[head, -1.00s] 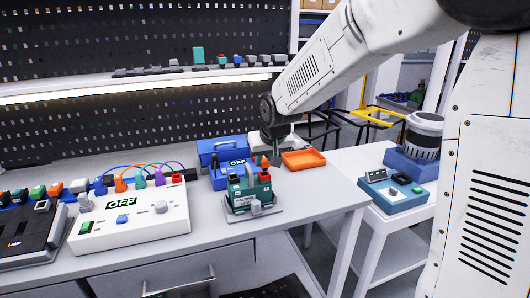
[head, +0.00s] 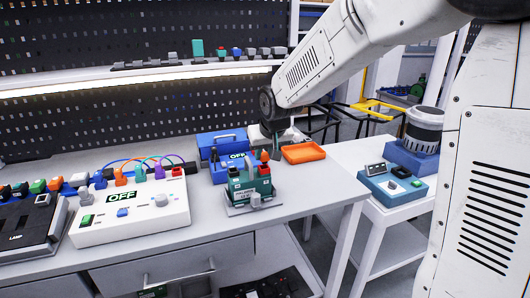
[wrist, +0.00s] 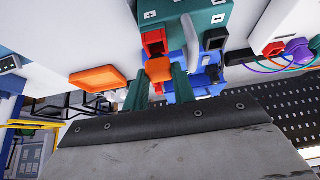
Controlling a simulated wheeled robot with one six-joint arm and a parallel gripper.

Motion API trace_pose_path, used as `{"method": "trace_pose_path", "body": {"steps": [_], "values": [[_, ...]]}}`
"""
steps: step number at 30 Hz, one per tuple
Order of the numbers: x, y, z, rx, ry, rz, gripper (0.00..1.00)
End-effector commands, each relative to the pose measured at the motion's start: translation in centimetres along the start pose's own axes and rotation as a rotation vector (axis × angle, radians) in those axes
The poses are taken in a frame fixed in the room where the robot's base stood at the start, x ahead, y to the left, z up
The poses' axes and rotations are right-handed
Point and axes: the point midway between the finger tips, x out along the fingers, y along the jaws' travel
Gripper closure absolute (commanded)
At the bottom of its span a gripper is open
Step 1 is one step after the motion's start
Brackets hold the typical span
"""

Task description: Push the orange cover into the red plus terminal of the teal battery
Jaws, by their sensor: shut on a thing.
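The teal battery (head: 246,192) stands on a grey base on the grey bench in the head view. Its red plus terminal (head: 264,171) is at the right of its top; it also shows in the wrist view (wrist: 154,42), with a black terminal (wrist: 216,39) beside it. My gripper (head: 272,152) is behind and above the battery, its fingers partly hidden in the head view. In the wrist view my gripper (wrist: 158,77) is shut on the orange cover (wrist: 158,69). The cover is close to the red terminal; whether they touch cannot be told.
An orange tray (head: 304,153) lies right of my gripper. A blue box (head: 222,142) and a blue OFF device (head: 220,170) stand behind the battery. A white OFF panel (head: 130,218) with plugged cables stands left. The bench's right front is clear.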

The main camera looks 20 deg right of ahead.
Motion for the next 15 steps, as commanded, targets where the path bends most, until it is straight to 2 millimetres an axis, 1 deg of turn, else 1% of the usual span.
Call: {"method": "trace_pose_path", "body": {"steps": [15], "values": [[0.72,0.01,0.39,0.000,0.000,0.000,0.96]]}}
